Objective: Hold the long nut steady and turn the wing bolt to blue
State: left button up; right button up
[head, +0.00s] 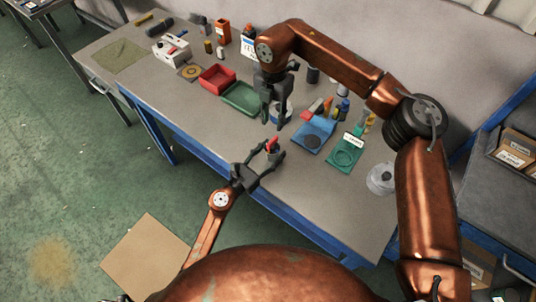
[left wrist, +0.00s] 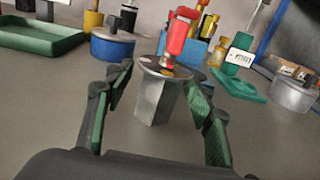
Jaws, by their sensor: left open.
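The long nut (left wrist: 158,100) is a grey six-sided post standing upright on the bench, with a round grey plate on top. The red wing bolt (left wrist: 178,36) stands up from that plate, with a small orange part at its base. In the head view the red bolt (head: 272,145) is near the bench's front edge. My left gripper (head: 272,158) is open, its fingers (left wrist: 160,112) on either side of the nut with visible gaps. My right gripper (head: 274,122) points down, above and behind the bolt, fingers apart and empty. No blue mark on the plate can be made out.
Behind the nut are a blue round tin (left wrist: 112,48), a green tray (head: 243,98) and a red bin (head: 217,79). To the right are a blue tray (head: 314,134), a green holder (head: 344,155) and a grey round container (head: 381,179). The bench front right is clear.

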aim_at(272, 140)
pick_arm(q)
grip_shut()
pick_arm(e)
jog(key=shift+r+m, duration=0.9)
jog(key=shift+m, duration=0.1)
jog(key=shift+c, duration=0.3)
notch_tip(272, 140, down, 12)
jog(key=shift+r, duration=0.1)
jog(key=shift+c, duration=0.3)
grip_shut()
